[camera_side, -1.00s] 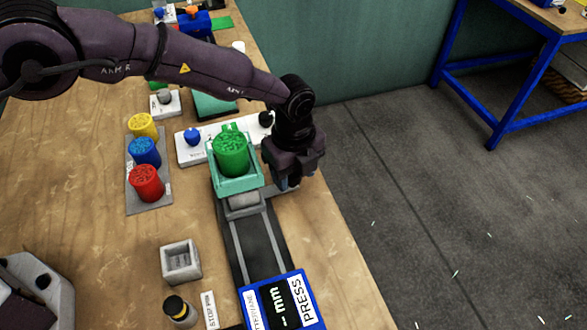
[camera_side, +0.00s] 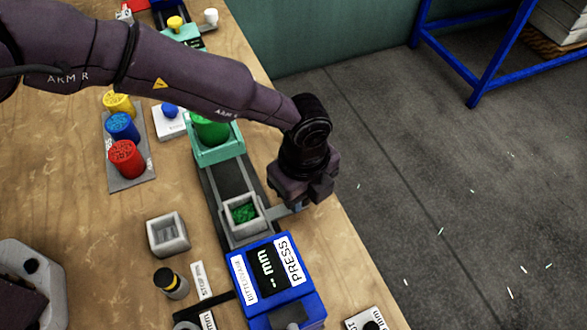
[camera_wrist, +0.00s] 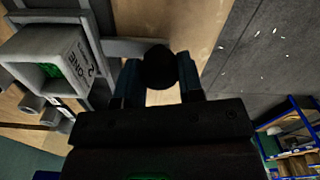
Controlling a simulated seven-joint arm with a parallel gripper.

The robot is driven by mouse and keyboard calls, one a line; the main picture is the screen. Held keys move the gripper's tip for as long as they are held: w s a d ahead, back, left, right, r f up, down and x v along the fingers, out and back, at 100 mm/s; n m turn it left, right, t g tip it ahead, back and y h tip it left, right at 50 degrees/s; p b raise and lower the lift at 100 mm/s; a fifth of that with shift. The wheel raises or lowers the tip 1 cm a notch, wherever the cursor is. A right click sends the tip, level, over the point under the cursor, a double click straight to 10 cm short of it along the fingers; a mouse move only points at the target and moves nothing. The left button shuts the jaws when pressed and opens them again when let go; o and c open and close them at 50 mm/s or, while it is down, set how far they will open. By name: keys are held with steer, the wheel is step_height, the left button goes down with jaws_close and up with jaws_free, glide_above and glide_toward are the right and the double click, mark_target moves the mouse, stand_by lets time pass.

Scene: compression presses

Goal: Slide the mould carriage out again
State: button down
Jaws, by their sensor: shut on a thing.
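The mould carriage (camera_side: 228,232) is a grey block on the dark rail, with a square grey mould holding green granules (camera_side: 243,213). It stands clear of the teal hopper frame (camera_side: 218,155), close to the blue press (camera_side: 275,278). My gripper (camera_side: 297,207) is at the carriage's right side, at the end of its side handle. In the wrist view my gripper (camera_wrist: 160,85) is shut on the round black knob (camera_wrist: 159,66) of that handle. The wrist view also shows the mould (camera_wrist: 50,65) at left, with lettering on its wall. The knob is hidden in the side view.
The green cylinder (camera_side: 211,130) sits in the hopper frame. Yellow, blue and red cylinders (camera_side: 126,158) stand on a grey tray at left. An empty grey box (camera_side: 168,236) and a dark, yellow-banded knob (camera_side: 171,282) are left of the rail. The table edge is close at right.

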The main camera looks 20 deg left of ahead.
steer(key=c, duration=0.7)
jaws_free()
steer(key=shift+c, duration=0.2)
steer(key=shift+r, duration=0.1)
step_height(320, 180, up, 13)
